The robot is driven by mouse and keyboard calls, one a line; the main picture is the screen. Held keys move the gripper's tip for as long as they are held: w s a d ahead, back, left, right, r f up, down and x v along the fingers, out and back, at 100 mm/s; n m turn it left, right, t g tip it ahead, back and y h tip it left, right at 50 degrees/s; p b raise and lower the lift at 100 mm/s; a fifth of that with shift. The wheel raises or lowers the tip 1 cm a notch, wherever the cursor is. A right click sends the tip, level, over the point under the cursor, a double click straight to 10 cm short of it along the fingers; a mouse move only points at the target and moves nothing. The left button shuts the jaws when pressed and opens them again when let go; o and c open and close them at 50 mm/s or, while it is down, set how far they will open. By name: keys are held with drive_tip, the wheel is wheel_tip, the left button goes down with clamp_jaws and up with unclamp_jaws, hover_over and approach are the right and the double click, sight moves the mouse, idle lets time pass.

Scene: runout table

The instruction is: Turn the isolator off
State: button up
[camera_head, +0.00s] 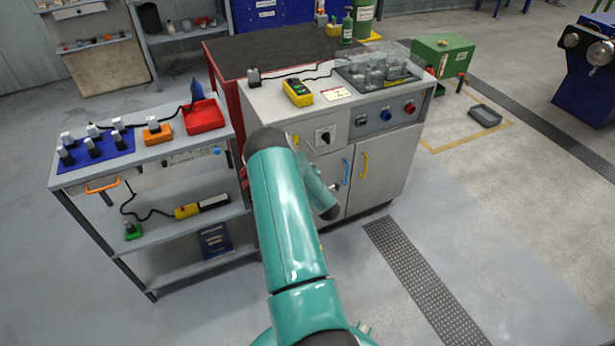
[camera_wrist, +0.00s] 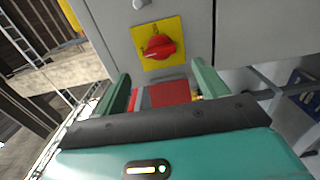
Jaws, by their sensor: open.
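The isolator is a red rotary handle (camera_wrist: 158,47) on a square yellow plate (camera_wrist: 172,27), fixed to a grey panel in the wrist view. Its grip lies roughly crosswise in that picture. My gripper (camera_wrist: 161,70) is open, with its two green fingers apart and nothing held between them. The handle shows just beyond the fingertips, centred between them, and looks clear of both. In the head view my green arm reaches the grey cabinet (camera_head: 382,170) and hides most of the isolator and my fingers.
A black rotary switch (camera_head: 325,137) sits on the cabinet front, with blue (camera_head: 386,115) and red (camera_head: 410,107) knobs farther right. Yellow (camera_head: 363,165) and blue door handles stick out below. A shelf trolley (camera_head: 150,290) stands at the left.

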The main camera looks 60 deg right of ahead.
drive_tip(key=v, duration=0.5)
drive_tip(key=shift+s+a, duration=0.15)
drive_tip(key=shift+s, duration=0.1)
